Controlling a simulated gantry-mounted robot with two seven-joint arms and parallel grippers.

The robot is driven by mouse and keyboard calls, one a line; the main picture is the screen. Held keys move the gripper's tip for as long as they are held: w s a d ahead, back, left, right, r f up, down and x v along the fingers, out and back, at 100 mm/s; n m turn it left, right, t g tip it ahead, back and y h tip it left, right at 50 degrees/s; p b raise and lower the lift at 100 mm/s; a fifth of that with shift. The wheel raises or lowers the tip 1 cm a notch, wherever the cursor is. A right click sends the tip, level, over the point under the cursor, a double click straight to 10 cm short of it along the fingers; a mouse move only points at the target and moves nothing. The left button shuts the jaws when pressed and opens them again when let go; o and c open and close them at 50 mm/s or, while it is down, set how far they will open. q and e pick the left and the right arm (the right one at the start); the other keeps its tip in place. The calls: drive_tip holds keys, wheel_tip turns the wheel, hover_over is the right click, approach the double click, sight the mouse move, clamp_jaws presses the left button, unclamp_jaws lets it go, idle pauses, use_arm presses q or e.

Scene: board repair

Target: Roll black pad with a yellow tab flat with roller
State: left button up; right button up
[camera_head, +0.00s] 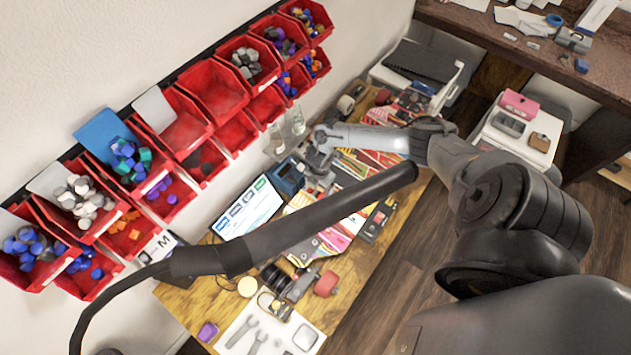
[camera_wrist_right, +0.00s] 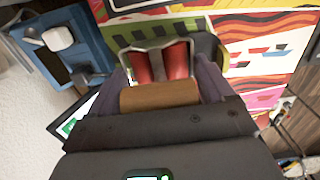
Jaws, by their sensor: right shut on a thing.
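My right gripper (camera_head: 322,140) is over the far side of the workbench. In the right wrist view, its purple fingers (camera_wrist_right: 165,85) are shut on the roller's brown handle (camera_wrist_right: 160,95). The roller has a metal frame and red rolling parts (camera_wrist_right: 163,63), which face the boards. A dark piece with a yellowish edge (camera_wrist_right: 208,45) shows just behind and beside the roller. It may be the black pad with the yellow tab, but it is mostly hidden, and I cannot tell whether the roller touches it. My left gripper is not in view.
Brightly striped boards (camera_wrist_right: 265,45) lie around the roller. A blue device (camera_head: 287,177) and a tilted screen (camera_head: 247,208) stand on the bench (camera_head: 398,232). Red bins (camera_head: 213,88) line the wall. A dark tube (camera_head: 310,215) crosses the view. Tools lie at the near end.

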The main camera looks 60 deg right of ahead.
drive_tip(key=shift+s+a+p, duration=0.25)
drive_tip(key=shift+s+p, duration=0.55)
drive_tip(key=shift+s, duration=0.45)
drive_tip(key=shift+s+a+f, duration=0.1)
drive_tip(key=shift+s, duration=0.05)
drive_tip(key=shift+w+f+b, duration=0.25)
drive_tip(key=shift+w+b, duration=0.15)
drive_tip(key=shift+c, duration=0.4)
drive_tip(key=shift+w+d+b, duration=0.15)
drive_tip(key=shift+w+b, duration=0.15)
drive_tip(key=shift+w, duration=0.2)
drive_tip(key=shift+w+d+b, duration=0.15)
drive_tip(key=shift+w+b, duration=0.1)
drive_tip(key=shift+w, duration=0.25)
drive_tip(key=shift+w+d+r+b, duration=0.1)
drive_tip(key=shift+w+b, duration=0.2)
drive_tip(key=shift+w, duration=0.3)
drive_tip(key=shift+w+d+r+b, duration=0.1)
drive_tip(key=shift+w+b, duration=0.2)
drive_tip(key=shift+w, duration=0.3)
drive_tip(key=shift+r, duration=0.1)
